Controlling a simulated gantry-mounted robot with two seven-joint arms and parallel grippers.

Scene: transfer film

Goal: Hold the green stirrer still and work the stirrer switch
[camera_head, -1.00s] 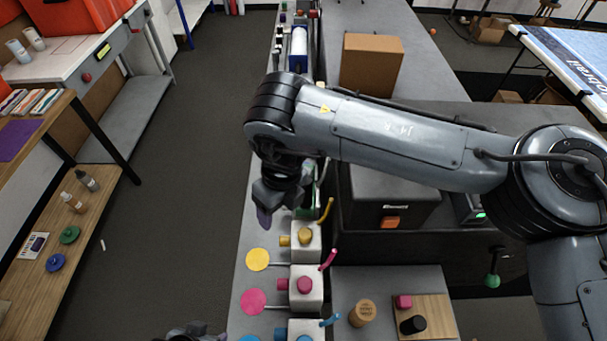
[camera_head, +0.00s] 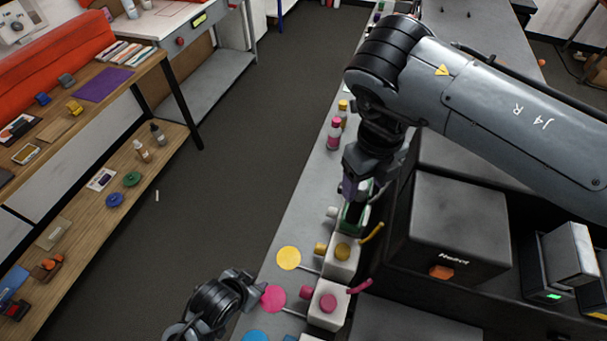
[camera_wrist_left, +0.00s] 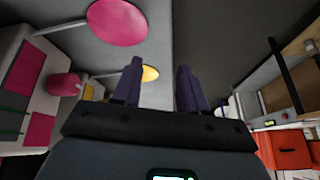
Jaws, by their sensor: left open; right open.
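The green stirrer (camera_head: 351,221) is partly hidden below my right gripper (camera_head: 359,190), beyond the yellow unit, in the head view. The right gripper's fingers are open and down around or just above it; I cannot tell if they touch it. A pale knob (camera_head: 333,212) sticks out on its left; whether this is its switch is unclear. My left gripper (camera_head: 254,288) is low at the bench's left side near the pink disc. In the left wrist view its dark fingers (camera_wrist_left: 158,88) are apart with nothing between them.
A yellow-marked unit (camera_head: 341,262) and a pink-marked unit (camera_head: 327,308) stand nearer on the bench, with a yellow disc (camera_head: 289,258) and pink disc (camera_head: 273,298) on rods to their left. A dark box (camera_head: 460,230) stands right.

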